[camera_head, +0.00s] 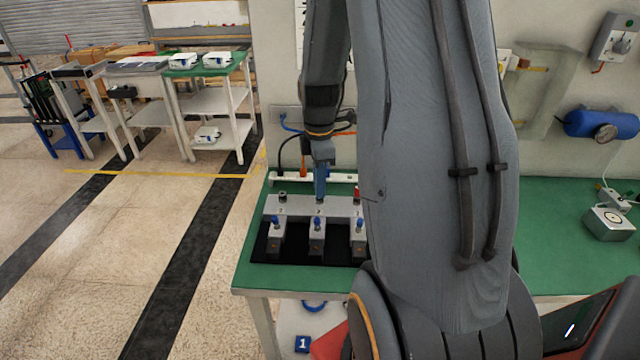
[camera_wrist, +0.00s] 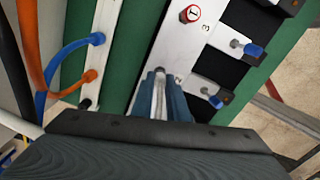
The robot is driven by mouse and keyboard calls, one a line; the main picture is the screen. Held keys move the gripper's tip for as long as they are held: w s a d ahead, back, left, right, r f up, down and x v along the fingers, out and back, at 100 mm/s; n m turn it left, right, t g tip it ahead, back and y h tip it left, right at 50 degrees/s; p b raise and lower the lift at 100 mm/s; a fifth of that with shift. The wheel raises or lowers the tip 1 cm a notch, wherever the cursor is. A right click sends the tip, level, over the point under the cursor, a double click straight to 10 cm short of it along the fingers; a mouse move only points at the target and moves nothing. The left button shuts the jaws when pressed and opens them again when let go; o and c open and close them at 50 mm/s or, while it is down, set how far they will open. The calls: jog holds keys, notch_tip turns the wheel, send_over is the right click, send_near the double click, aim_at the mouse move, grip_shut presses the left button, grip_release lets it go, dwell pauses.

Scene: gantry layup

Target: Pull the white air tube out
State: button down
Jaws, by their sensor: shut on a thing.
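My gripper (camera_head: 320,196) reaches down, with its blue fingers at the middle of the grey manifold block (camera_head: 338,208) on the green table. In the wrist view, my gripper (camera_wrist: 161,85) is shut on a pale white air tube (camera_wrist: 159,92) that shows as a thin strip between the fingers. The manifold (camera_wrist: 216,12) runs under and beyond the fingers. The tube's lower end and its fitting are hidden by the fingers, so I cannot tell whether it is still seated. In the head view the tube cannot be made out.
A wall stands close behind.

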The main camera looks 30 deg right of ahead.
jog(key=shift+r+p, duration=1.25)
jog(key=shift+r, duration=0.3)
dwell(0.4)
jog(key=shift+r+p, duration=1.6)
jog(key=shift+r, duration=0.15)
